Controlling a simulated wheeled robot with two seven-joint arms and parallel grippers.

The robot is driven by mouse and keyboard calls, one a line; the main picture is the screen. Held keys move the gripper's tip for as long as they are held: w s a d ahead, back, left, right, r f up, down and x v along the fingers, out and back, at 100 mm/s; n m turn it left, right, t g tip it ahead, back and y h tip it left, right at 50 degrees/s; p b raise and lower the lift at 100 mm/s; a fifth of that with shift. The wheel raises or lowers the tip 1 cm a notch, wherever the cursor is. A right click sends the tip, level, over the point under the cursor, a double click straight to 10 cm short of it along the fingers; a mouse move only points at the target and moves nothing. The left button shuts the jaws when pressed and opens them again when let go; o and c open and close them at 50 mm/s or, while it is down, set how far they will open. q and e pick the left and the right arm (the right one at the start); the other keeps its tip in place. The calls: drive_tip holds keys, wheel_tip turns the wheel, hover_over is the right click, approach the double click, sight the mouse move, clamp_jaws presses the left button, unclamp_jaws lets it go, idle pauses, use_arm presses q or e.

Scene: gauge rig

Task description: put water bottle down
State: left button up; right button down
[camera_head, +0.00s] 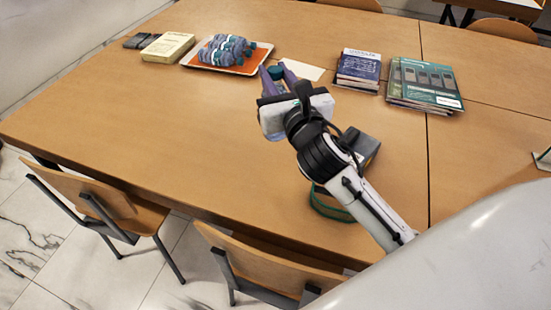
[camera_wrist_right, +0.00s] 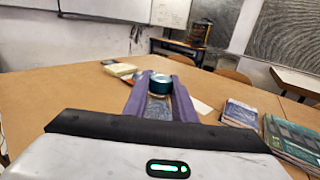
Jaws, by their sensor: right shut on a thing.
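My right gripper (camera_head: 277,78) is over the middle of the wooden table, its fingers pointing toward the far side. In the right wrist view its two purple fingers (camera_wrist_right: 160,100) are shut on a water bottle (camera_wrist_right: 160,84) with a dark teal cap and a clear body. In the head view the bottle's teal cap (camera_head: 276,72) shows between the fingers, and most of its body is hidden by the gripper. Whether the bottle's base touches the table cannot be told. My left gripper is not in view.
A yellow book (camera_head: 168,47) and dark items (camera_head: 140,41) lie left of the tray. Books (camera_head: 358,67) and magazines (camera_head: 425,83) lie at the back right. A dark box (camera_head: 361,145) is beside my right arm. The table's left middle is clear.

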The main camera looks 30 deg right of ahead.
drive_tip(key=shift+w+d+r, duration=0.2)
drive_tip(key=shift+w+d, duration=0.05)
drive_tip(key=shift+w, duration=0.1)
drive_tip(key=shift+w+d+f, duration=0.1)
drive_tip(key=shift+w+f, duration=0.05)
drive_tip(key=shift+f, duration=0.2)
wheel_tip(320, 180, down, 8)
drive_tip(key=b, duration=0.3)
drive_tip(key=shift+f, duration=0.55)
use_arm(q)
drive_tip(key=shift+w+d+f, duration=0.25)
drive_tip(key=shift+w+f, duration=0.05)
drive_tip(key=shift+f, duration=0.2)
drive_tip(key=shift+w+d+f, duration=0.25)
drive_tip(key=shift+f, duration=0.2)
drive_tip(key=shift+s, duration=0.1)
